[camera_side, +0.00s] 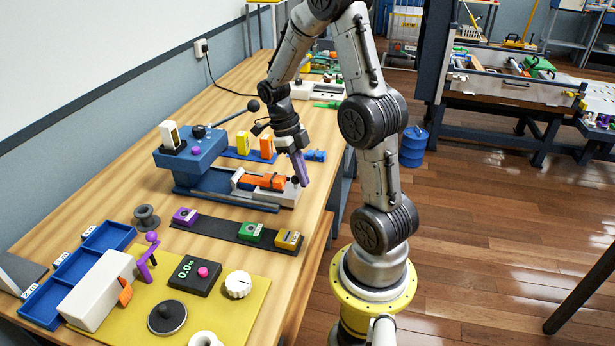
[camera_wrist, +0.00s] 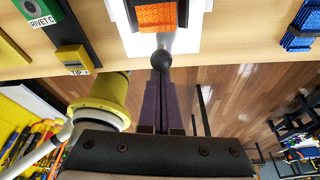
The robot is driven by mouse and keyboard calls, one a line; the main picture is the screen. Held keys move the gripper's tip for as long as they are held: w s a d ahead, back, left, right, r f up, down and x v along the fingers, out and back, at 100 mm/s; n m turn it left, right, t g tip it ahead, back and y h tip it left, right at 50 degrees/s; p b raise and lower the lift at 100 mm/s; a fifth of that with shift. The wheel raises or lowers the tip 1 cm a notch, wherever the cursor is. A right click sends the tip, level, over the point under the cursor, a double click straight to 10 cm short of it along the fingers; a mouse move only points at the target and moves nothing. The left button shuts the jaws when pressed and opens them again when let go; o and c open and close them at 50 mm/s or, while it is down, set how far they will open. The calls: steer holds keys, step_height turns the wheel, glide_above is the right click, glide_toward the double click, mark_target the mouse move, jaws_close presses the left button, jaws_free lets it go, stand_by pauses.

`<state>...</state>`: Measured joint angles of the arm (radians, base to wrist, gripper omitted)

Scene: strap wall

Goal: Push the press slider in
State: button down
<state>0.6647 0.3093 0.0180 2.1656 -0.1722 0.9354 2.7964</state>
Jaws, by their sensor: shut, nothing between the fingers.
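The blue press (camera_side: 190,155) stands on the wooden bench, with a low blue bed reaching toward the bench's front edge. On the bed lies the slider, a light grey carriage (camera_side: 287,196) carrying an orange textured block (camera_side: 262,181). The orange block (camera_wrist: 157,16) also shows at the top of the wrist view. A dark ball knob (camera_wrist: 161,60) sticks out from the slider's outer end. My gripper (camera_side: 304,183) is shut and empty, its purple fingers pointing down at that end. In the wrist view the fingertips (camera_wrist: 160,75) appear right at the knob; contact cannot be told.
A dark strip (camera_side: 232,232) with purple, green and yellow blocks lies in front of the press. Yellow and orange blocks (camera_side: 254,146) stand behind it. A yellow panel (camera_side: 235,305) with a dial and blue trays (camera_side: 80,262) are nearer the camera. Open floor lies beyond the bench edge.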

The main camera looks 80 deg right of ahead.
steer(key=w, duration=1.2)
